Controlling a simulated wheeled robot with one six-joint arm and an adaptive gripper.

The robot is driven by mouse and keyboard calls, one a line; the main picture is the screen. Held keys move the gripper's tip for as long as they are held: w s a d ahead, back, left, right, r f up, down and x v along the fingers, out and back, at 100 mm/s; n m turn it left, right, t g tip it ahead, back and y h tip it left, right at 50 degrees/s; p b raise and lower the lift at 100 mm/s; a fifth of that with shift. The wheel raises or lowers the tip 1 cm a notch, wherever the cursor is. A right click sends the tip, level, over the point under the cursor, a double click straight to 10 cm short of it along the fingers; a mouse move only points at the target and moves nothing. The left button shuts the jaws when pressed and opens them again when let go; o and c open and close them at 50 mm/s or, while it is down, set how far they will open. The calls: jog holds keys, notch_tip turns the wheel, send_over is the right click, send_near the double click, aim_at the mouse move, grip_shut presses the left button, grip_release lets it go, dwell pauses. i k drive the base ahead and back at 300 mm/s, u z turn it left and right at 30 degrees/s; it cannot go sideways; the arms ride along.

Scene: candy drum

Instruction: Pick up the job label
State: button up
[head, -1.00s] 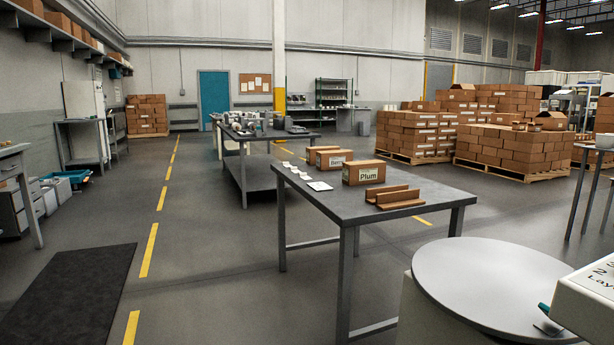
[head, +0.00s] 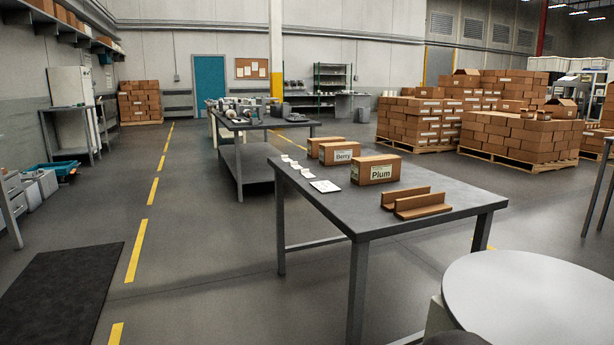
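A white card with dark marks (head: 325,186) lies flat on the near grey table (head: 430,206), in front of a carton marked Plum (head: 376,170). Several smaller white cards (head: 293,165) lie in a row along the table's left edge. I cannot tell from the print which of these is the job label. A carton that seems to read Berry (head: 339,153) and another carton (head: 325,142) stand behind Plum. My gripper is not in view.
Two brown angled pieces (head: 422,207) lie on the near table's right part. A round pale top (head: 520,295) stands at the lower right. A second table (head: 262,124) with equipment is behind. The floor left of the tables is clear, with a dark mat (head: 62,290).

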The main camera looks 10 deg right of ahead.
aim_at(306, 173)
jog(key=u, duration=0.4)
jog(key=i, duration=1.8)
jog(key=z, duration=0.65)
